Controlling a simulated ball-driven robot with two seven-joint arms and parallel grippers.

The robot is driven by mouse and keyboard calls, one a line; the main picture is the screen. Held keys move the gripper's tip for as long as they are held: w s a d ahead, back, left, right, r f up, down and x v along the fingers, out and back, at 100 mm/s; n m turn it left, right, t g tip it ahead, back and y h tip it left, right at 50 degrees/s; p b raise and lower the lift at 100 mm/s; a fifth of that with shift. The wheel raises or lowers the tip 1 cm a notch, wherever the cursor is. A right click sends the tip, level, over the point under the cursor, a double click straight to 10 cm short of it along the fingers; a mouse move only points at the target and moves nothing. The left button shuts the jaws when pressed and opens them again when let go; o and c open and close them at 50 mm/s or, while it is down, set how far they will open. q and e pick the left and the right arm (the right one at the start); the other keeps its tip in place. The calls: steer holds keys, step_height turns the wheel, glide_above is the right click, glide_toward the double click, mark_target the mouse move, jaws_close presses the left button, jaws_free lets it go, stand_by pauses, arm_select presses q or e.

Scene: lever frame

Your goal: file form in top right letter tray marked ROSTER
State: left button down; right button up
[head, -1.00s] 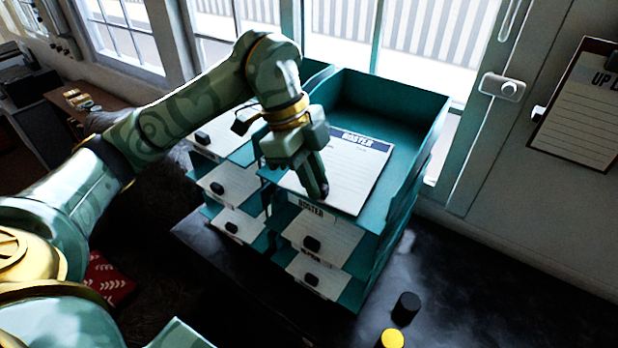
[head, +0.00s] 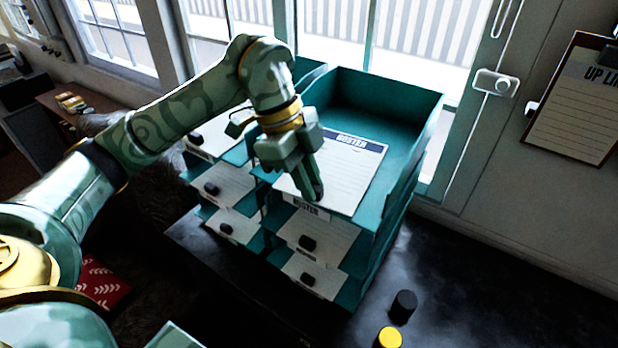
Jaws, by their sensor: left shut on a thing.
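The form (head: 345,180), a white lined sheet with a dark ROSTER header, lies in the top right letter tray (head: 400,130), its front edge at the tray's open front. The teal tray has a label (head: 311,208) reading ROSTER on its front. My left gripper (head: 312,196) is over the form's front left part, pointing down, and is shut on the form near its front edge. The fingers hide part of the sheet, so the exact grip is hard to see. My right gripper is not in view.
More teal trays with papers and black clips stand below and in the left stack (head: 225,185). A black cap (head: 403,306) and a yellow cap (head: 389,338) stand on the dark desk at front right. A clipboard (head: 575,105) hangs on the right wall.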

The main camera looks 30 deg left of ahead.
arm_select(q)
steer(key=shift+f, duration=0.15)
steer(key=c, duration=1.3)
jaws_free()
steer(key=b+v, duration=0.1)
steer(key=v, duration=1.5)
steer(key=shift+b, duration=0.4)
steer(key=shift+a, duration=0.1)
